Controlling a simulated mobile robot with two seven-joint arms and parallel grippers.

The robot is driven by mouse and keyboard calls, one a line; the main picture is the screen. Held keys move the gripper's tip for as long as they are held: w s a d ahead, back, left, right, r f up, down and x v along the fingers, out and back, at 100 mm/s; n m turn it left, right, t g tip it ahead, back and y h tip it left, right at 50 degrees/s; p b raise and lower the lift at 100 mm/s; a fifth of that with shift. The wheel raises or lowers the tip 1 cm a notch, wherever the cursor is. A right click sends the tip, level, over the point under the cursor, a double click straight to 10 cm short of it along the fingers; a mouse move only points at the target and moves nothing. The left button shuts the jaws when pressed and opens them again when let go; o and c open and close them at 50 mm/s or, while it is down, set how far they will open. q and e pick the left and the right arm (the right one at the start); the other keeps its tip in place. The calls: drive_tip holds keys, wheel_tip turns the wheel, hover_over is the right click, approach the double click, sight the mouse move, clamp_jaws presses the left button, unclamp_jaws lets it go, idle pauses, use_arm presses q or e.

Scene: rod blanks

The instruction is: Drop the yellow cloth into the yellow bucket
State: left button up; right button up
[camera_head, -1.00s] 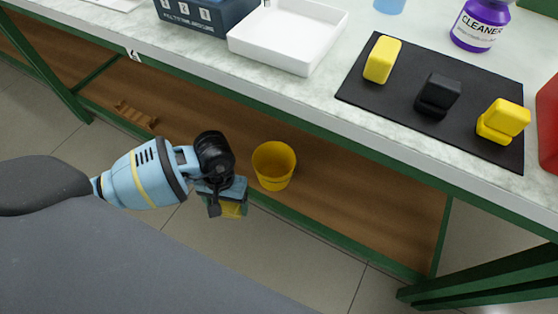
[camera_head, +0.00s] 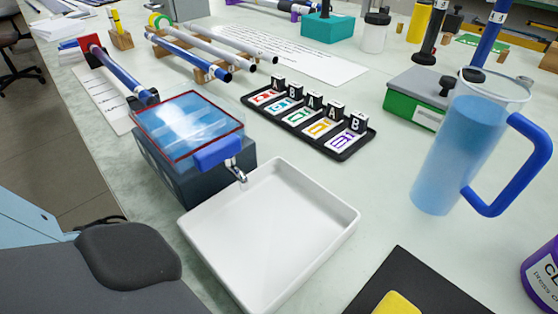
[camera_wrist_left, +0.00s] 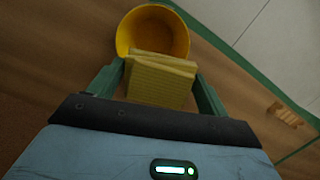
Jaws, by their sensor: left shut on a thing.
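In the left wrist view, my left gripper (camera_wrist_left: 157,86) is shut on the folded yellow cloth (camera_wrist_left: 160,74), with one green finger on each side of it. The round yellow bucket (camera_wrist_left: 135,24) is just beyond the cloth, its open mouth toward the camera. The cloth's far edge overlaps the bucket's near rim in the picture; I cannot tell whether they touch. The head view shows neither the bucket, the cloth nor the left gripper. My right gripper is in neither view.
In the head view, the benchtop holds a white tray (camera_head: 270,230), a blue-lidded box (camera_head: 190,130) and a blue jug (camera_head: 460,150).

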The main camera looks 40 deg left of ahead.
use_arm(q)
drive_tip(key=shift+s, duration=0.1)
drive_tip(key=shift+f+b, duration=0.3)
drive_tip(key=shift+f, duration=0.05)
wheel_tip(320, 180, down, 5)
drive_tip(key=b, duration=0.3)
drive_tip(key=shift+f, duration=0.1)
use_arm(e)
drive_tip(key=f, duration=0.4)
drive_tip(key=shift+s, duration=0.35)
use_arm(q)
drive_tip(key=o, duration=0.7)
drive_tip(key=shift+o, duration=1.7)
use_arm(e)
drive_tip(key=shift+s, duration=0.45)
